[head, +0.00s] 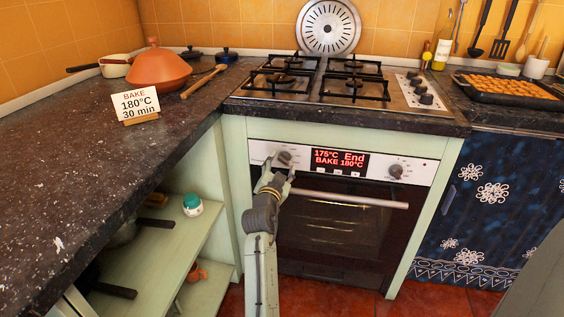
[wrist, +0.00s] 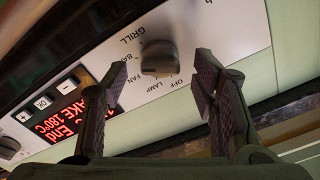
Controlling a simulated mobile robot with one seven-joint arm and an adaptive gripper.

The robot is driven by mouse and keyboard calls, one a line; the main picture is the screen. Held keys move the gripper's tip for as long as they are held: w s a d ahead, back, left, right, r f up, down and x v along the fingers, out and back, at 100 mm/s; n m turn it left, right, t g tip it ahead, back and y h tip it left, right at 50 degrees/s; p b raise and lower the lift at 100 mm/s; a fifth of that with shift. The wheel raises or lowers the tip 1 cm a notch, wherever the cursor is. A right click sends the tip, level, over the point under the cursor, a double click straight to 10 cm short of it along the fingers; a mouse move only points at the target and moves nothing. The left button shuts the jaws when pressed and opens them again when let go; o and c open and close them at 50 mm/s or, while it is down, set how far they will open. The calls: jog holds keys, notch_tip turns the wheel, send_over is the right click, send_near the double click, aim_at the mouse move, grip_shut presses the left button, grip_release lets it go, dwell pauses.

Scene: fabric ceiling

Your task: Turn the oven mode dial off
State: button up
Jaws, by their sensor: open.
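The oven mode dial (head: 285,157) is the left dark knob on the oven's white control panel. In the wrist view the dial (wrist: 160,57) appears upside down, with GRILL, FAN, LAMP and OFF printed around it. I cannot tell for sure which label it points to. My gripper (head: 280,168) is in front of the dial. In the wrist view my gripper (wrist: 162,78) is open, with one finger on each side of the dial and gaps between them. The oven display (head: 341,161) glows red with "175°C End" and "BAKE 180°C".
A second dial (head: 396,171) sits right of the display. The oven door handle (head: 342,199) juts out below the panel. The gas hob (head: 330,85) and dark worktop (head: 60,170) lie above. An open shelf (head: 150,250) is at the left.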

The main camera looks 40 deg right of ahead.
jog(key=shift+x, duration=0.9)
jog(key=shift+a, duration=0.1)
jog(key=shift+c, duration=0.3)
jog(key=c, duration=1.1)
